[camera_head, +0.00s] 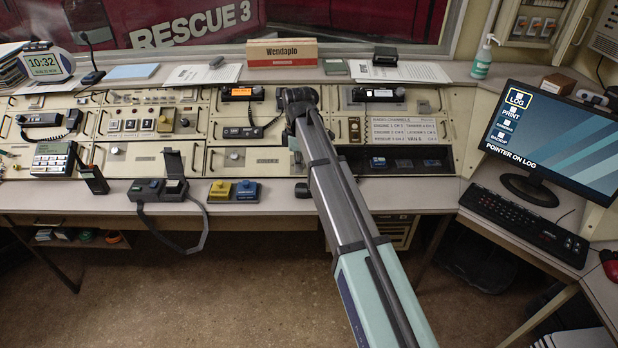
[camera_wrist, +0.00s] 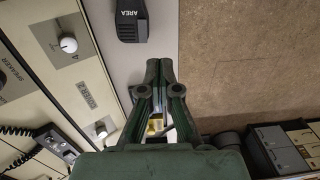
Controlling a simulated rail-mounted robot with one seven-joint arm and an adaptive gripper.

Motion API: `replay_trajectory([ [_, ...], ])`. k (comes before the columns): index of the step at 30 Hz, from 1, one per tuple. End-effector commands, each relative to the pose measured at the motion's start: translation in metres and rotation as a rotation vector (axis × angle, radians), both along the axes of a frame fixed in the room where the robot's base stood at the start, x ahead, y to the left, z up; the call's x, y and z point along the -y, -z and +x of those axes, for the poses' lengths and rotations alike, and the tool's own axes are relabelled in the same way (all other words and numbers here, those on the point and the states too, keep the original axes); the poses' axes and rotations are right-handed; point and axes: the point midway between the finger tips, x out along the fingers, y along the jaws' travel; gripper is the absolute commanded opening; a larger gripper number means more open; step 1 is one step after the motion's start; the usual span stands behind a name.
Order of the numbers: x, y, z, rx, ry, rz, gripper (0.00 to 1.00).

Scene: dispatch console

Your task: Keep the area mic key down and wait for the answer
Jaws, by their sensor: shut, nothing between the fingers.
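The area mic key is part of a dark block (camera_wrist: 131,20) marked AREA, on the pale counter strip at the top of the wrist view. The view cuts off its upper part. My gripper (camera_wrist: 158,64) is shut and empty. Its fingertips appear just below and right of the block, with bare counter between them in the picture. I see no contact, and cannot tell how high the tips are.
The console panel (camera_head: 255,160) rises behind. The monitor (camera_head: 555,135) reads "POINTER ON LOG". Bare counter (camera_head: 410,195) lies right of my arm.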

Motion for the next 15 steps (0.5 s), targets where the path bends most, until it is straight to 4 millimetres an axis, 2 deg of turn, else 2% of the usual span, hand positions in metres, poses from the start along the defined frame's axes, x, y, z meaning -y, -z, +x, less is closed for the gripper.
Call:
replay_trajectory([
  [1,-0.004,-0.018,0.010,0.013,-0.016,0.001,0.00],
  [5,-0.007,-0.037,0.019,0.032,-0.043,0.002,0.00],
  [15,-0.008,-0.040,0.020,0.037,-0.051,0.002,0.00],
])
